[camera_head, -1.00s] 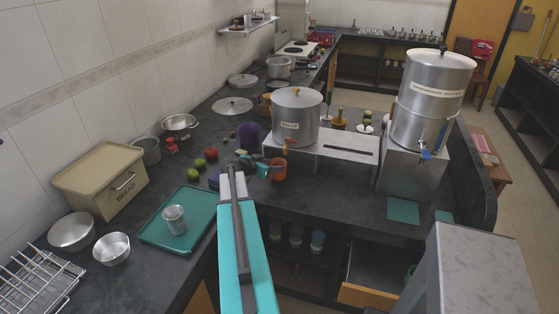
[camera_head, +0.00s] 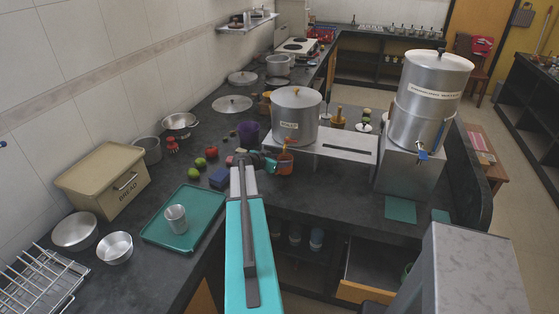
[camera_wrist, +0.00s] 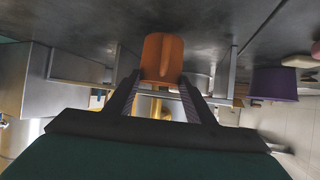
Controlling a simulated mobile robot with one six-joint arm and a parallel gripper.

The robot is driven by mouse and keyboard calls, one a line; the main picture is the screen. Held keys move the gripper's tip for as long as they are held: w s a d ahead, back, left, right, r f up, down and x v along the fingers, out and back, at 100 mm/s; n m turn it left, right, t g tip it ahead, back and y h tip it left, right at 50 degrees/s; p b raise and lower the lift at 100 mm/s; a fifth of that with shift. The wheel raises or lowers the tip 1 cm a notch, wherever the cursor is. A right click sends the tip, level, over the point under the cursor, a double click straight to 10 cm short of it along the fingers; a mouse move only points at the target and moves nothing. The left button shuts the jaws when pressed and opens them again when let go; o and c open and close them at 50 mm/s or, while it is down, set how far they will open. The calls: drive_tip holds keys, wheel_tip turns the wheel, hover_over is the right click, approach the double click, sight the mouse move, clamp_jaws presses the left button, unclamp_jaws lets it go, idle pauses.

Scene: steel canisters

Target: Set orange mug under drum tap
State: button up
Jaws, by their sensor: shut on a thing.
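The orange mug (camera_head: 285,165) is between the fingers of my gripper (camera_head: 271,164), at the front edge of the raised metal stand. In the wrist view, the fingers (camera_wrist: 160,82) are shut on the mug (camera_wrist: 162,56). Just above the mug in the head view is the orange tap (camera_head: 285,145) of a lidded steel drum (camera_head: 296,115). I cannot tell whether mug and tap touch, or whether the mug rests on the counter. A taller steel drum (camera_head: 432,90) with a blue-handled tap (camera_head: 422,152) stands on a metal box at the right.
The metal stand (camera_head: 345,149) is close behind the mug. A purple cup (camera_head: 248,133), green and red fruit (camera_head: 200,161) and a blue block (camera_head: 219,178) lie left of my gripper. A green tray (camera_head: 160,234) holds a steel cup. Counter in front of the stand is clear.

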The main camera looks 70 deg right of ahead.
drive_tip(key=shift+a+f, duration=0.1)
drive_tip(key=shift+f, duration=0.35)
drive_tip(key=shift+f, duration=0.15)
drive_tip(key=o, duration=1.3)
drive_tip(key=shift+o, duration=0.2)
drive_tip(key=shift+r, duration=0.25)
drive_tip(key=shift+w+a, duration=0.1)
drive_tip(key=shift+a, duration=0.15)
drive_tip(key=b+v, duration=0.4)
drive_tip(key=v, duration=0.7)
drive_tip(key=shift+a, duration=0.25)
drive_tip(key=shift+d+r, duration=0.1)
drive_tip(key=shift+r, duration=0.2)
